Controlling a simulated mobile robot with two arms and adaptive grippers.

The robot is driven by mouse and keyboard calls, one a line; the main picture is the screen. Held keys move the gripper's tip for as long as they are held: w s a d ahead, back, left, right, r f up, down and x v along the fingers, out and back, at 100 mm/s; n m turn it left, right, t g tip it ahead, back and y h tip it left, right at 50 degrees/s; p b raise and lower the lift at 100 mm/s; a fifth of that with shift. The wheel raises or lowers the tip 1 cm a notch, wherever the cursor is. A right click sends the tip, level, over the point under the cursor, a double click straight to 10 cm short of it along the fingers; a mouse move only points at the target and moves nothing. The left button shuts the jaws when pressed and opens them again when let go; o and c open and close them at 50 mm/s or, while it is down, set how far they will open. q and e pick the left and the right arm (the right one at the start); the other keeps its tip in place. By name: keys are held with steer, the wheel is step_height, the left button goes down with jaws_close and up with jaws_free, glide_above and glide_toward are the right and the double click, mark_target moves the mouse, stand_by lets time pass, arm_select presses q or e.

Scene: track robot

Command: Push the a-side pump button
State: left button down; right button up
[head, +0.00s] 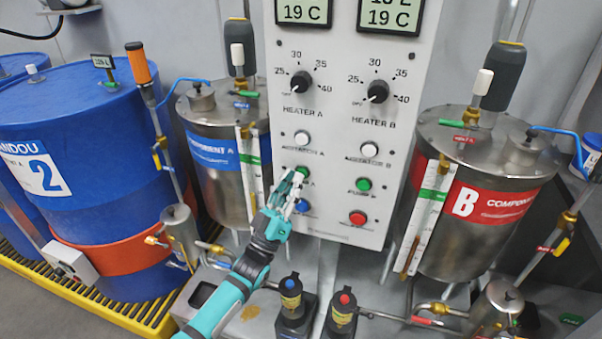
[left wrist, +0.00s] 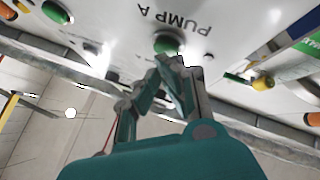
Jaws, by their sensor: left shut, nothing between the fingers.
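The green pump A button (head: 303,172) is on the white control panel (head: 330,120), below the agitator A button. In the left wrist view the same green button (left wrist: 167,43) shows beside the upside-down label PUMP A (left wrist: 178,18). My left gripper (head: 296,180) is shut and empty, with its fingertips at the lower left of the button. In the left wrist view its fingertips (left wrist: 172,62) overlap the button's near edge. I cannot tell whether they touch it. My right gripper is not in view.
The green pump B button (head: 363,184) and red button (head: 358,217) are to the right. The blue button (head: 302,204) lies just below the fingertips. Tank A (head: 215,150) and tank B (head: 480,220) flank the panel. Two black pumps with coloured caps stand below.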

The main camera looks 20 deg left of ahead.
arm_select(q)
steer(key=shift+s, duration=0.2)
steer(key=shift+s+a+p, duration=0.1)
steer(key=shift+s+p, duration=1.4)
steer(key=shift+s, duration=1.45)
